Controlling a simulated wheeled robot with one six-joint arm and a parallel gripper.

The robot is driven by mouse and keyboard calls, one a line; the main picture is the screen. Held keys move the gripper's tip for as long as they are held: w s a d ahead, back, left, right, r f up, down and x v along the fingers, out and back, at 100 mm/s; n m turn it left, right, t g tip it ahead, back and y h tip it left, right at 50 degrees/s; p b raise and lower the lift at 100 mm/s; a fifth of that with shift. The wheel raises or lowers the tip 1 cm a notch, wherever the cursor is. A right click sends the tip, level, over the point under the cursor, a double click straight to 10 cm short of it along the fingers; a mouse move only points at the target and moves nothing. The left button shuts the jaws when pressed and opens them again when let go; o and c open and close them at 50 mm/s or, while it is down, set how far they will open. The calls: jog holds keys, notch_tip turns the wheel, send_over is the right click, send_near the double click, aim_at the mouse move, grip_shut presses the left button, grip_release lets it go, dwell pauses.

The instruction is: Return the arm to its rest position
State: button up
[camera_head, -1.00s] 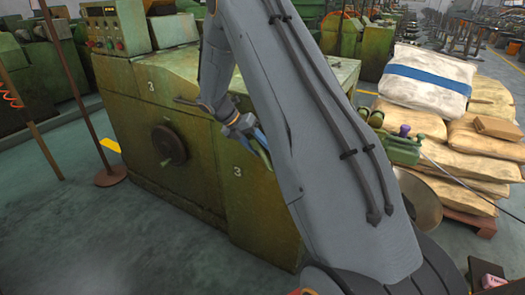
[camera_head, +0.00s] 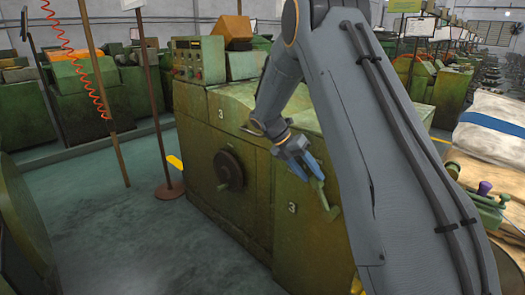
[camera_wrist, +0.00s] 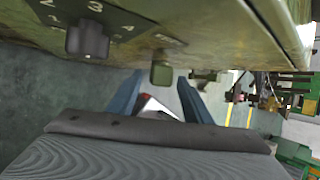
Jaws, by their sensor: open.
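My grey arm crosses the right half of the head view, bent at the elbow, with the forearm hanging down in front of a green machine (camera_head: 245,112). My gripper (camera_head: 306,170) is open with its blue fingers beside the machine's front, close to a green lever (camera_head: 327,200). I cannot tell whether they touch. In the wrist view the two blue fingers (camera_wrist: 158,100) stand apart with nothing clearly held between them. A green handle end (camera_wrist: 161,74) shows just beyond them, and a numbered selector dial (camera_wrist: 88,38) shows at upper left.
A round handwheel (camera_head: 230,171) sits on the machine's front. A post on a round rusty base (camera_head: 170,191) stands left of it. White sacks (camera_head: 492,128) are stacked at right. Grey floor (camera_head: 150,235) is clear at front left.

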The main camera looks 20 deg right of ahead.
jog(key=s+a+r+m+t+y+p, duration=0.1)
jog(key=s+a+m+y, duration=0.1)
jog(key=s+a+m, duration=0.3)
jog(key=s+a+r+m+y, duration=0.1)
jog(key=s+a+m, duration=0.4)
jog(key=s+m, duration=0.7)
jog(key=s+a+r+m+t+y+p, duration=0.1)
jog(key=s+a+m+y, duration=0.3)
jog(key=s+m, duration=0.4)
jog(key=shift+s+a+r+m+t+p, duration=0.4)
jog(key=shift+s+a, duration=0.45)
jog(key=shift+s, duration=2)
